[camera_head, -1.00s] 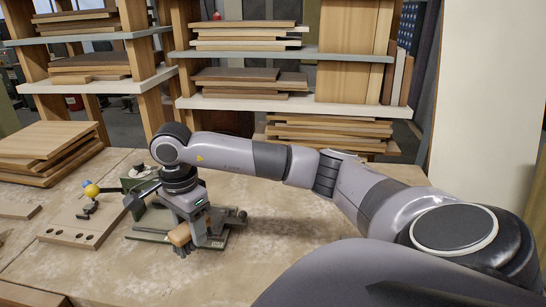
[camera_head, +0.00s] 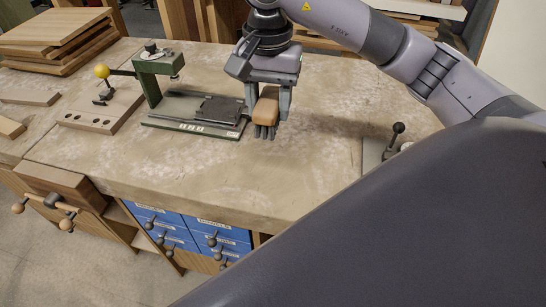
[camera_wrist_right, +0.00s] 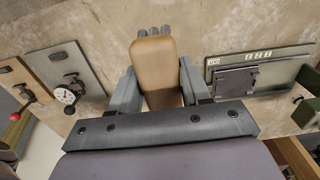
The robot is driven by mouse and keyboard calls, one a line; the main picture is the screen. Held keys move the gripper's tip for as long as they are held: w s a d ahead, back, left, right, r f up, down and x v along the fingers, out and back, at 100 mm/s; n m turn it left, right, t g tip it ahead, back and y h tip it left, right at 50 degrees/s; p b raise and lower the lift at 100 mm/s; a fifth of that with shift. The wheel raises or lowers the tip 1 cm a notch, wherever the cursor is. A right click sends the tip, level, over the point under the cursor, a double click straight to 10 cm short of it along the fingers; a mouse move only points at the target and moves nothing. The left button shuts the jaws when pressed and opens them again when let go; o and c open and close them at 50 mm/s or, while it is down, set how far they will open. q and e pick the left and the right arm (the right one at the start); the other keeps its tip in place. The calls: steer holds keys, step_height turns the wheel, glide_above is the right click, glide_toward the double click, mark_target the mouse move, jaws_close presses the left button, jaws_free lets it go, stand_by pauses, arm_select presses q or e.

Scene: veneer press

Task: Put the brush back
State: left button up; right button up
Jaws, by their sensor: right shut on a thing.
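The brush has a tan wooden back (camera_head: 266,106) with grey-dark bristles below it. My right gripper (camera_head: 268,100) is shut on it, one finger on each side, at the right end of the small green press (camera_head: 190,108). Whether the bristles touch the bench is hard to tell. In the right wrist view the brush (camera_wrist_right: 157,72) lies between the two fingers (camera_wrist_right: 158,88), bristle tips showing at the top. The press base (camera_wrist_right: 262,72) is at the right there. My left gripper is not in view.
The workbench (camera_head: 230,180) is largely clear in front of the press. A board with holes (camera_head: 100,118) and a yellow-knobbed lever (camera_head: 102,72) stand left. A plate with a black-knobbed lever (camera_head: 396,130) sits right. Boards (camera_head: 60,35) are stacked at the back left.

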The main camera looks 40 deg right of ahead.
step_height(320, 180, down, 16)
steer(key=shift+r, duration=0.1)
stand_by(0.4)
steer(key=shift+f, duration=0.25)
steer(key=o, duration=1)
steer(key=shift+r, duration=0.1)
steer(key=shift+r, duration=0.25)
step_height(320, 180, up, 12)
steer(key=shift+f+b, duration=0.1)
steer(key=shift+b, duration=0.25)
